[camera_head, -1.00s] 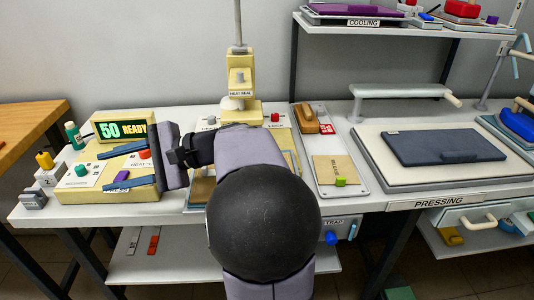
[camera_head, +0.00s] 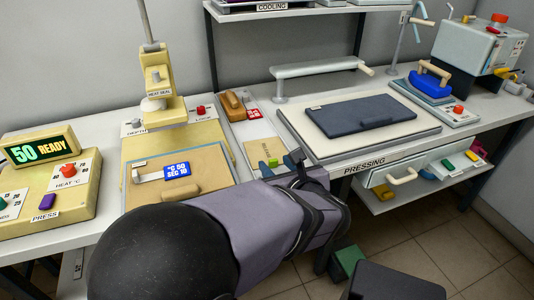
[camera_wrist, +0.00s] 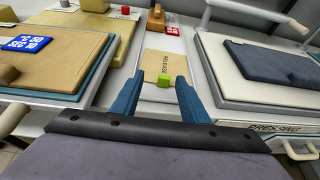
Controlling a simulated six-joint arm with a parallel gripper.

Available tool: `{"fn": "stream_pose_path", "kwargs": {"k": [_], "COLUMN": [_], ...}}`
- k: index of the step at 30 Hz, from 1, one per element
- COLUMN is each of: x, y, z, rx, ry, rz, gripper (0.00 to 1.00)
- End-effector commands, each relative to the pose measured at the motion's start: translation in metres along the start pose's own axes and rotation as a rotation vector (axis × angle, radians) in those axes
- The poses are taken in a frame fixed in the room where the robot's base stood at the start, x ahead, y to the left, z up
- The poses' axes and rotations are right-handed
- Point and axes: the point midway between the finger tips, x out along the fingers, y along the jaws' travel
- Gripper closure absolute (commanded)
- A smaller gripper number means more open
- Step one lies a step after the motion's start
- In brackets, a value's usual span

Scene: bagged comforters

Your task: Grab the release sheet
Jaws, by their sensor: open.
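The release sheet (camera_wrist: 165,65) is a flat tan sheet marked RELEASE with a bright green grip block (camera_wrist: 163,81) on its near edge. It lies on a pale tray between the heat seal station and the pressing station. It also shows in the head view (camera_head: 265,150), partly hidden behind my gripper. My gripper (camera_wrist: 163,78) is open and empty. Its two blue fingers stand on either side of the green block as seen in the wrist view. In the head view, my gripper (camera_head: 280,164) is at the near end of the sheet. I cannot tell its height above the sheet.
A wooden-handled tool (camera_head: 233,102) and a red tag lie at the tray's far end. The heat seal press (camera_head: 160,85) stands to the left.

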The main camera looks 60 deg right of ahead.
Motion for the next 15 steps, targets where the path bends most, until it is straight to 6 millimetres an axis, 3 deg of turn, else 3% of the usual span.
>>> {"fn": "stream_pose_path", "kwargs": {"k": [8, 15], "x": [-0.004, 0.014], "y": [-0.008, -0.007], "z": [-0.009, -0.011], "rx": [0.033, 0.03], "ry": [0.016, 0.016], "rz": [-0.033, -0.028], "gripper": [0.59, 0.59]}}
